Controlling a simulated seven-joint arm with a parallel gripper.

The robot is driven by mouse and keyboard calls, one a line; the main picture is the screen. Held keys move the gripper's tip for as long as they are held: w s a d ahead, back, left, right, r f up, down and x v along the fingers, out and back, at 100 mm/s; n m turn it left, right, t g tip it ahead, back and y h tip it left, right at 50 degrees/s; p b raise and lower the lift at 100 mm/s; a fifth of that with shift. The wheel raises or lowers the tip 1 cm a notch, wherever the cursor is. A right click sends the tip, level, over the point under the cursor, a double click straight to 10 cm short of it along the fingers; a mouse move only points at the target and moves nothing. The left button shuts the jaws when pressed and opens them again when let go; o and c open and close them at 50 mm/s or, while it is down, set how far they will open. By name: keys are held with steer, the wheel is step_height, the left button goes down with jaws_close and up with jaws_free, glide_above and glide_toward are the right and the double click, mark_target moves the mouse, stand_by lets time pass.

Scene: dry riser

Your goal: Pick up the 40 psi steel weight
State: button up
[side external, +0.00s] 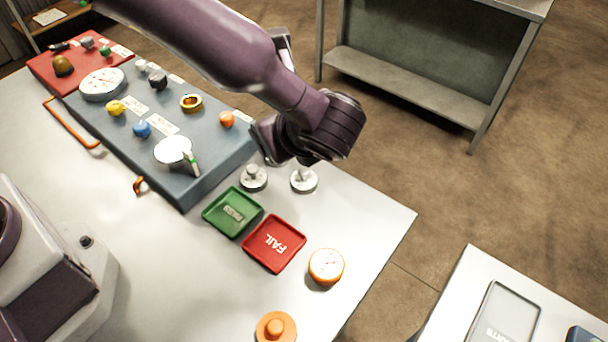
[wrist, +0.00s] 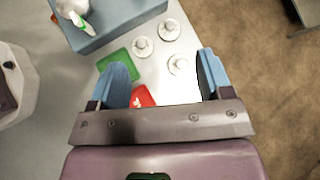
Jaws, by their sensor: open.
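Several steel weights, each a round disc with a knob, stand on the white table. In the wrist view one is at the top (wrist: 168,29), one at the left (wrist: 142,47) and one at the right (wrist: 178,65). The side view shows two of them, one beside the green tray (side external: 254,179) and one to its right (side external: 303,181). No rating is readable, so I cannot tell which is the 40 psi weight. My gripper (wrist: 163,62) is open and empty above the table. In the side view my gripper (side external: 272,142) hangs above and behind the weights.
A green tray (side external: 219,222) and a red FAIL tray (side external: 258,258) lie in front of the weights. A blue-grey panel (side external: 203,190) with gauges and valves stands to the left. An orange gauge (side external: 326,266) and an orange button (side external: 277,328) are nearer the front. The table's right edge is close.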

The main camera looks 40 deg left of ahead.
mark_target(310, 173)
steer(key=d+f+m+t, duration=0.1)
steer(key=d+f+m, duration=0.1)
steer(key=d+f, duration=0.1)
steer(key=s+d+f+m+t, duration=0.1)
steer(key=d+f+m+t, duration=0.1)
steer(key=f+m, duration=0.1)
steer(key=s+d+f+m+t, duration=0.1)
steer(key=d+f+m+t, duration=0.1)
steer(key=f, duration=0.3)
steer(key=shift+d+f+m+y, duration=0.15)
steer(key=shift+d+m+y, duration=0.25)
steer(key=shift+d, duration=0.45)
steer(key=shift+w+a+f, duration=0.1)
steer(key=shift+f, duration=0.15)
steer(key=x, duration=0.7)
steer(key=shift+x, duration=2.65)
steer(key=shift+a, duration=0.15)
jaws_close()
